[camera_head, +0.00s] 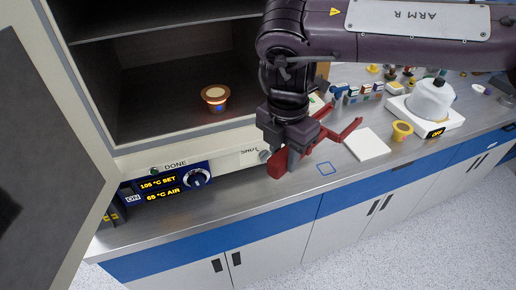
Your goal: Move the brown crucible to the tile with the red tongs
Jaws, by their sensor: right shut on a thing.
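My right gripper (285,163) is shut on the red tongs (335,134) and holds them over the front of the counter. The tongs' two prongs stretch to the right and stand apart, with nothing between them. A brown crucible (214,104) with a pale top and a small blue mark stands inside the open chamber at the left. A white square tile (360,145) lies on the counter right of the tongs, and its top is bare. My left gripper is out of view.
The chamber door (45,130) stands open at the left. The chamber's panel (165,187) reads 105 °C SET and 65 °C AIR, beside "DONE". A yellow cup-like piece (402,130) and a white device (430,101) marked OFF stand right of the tile.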

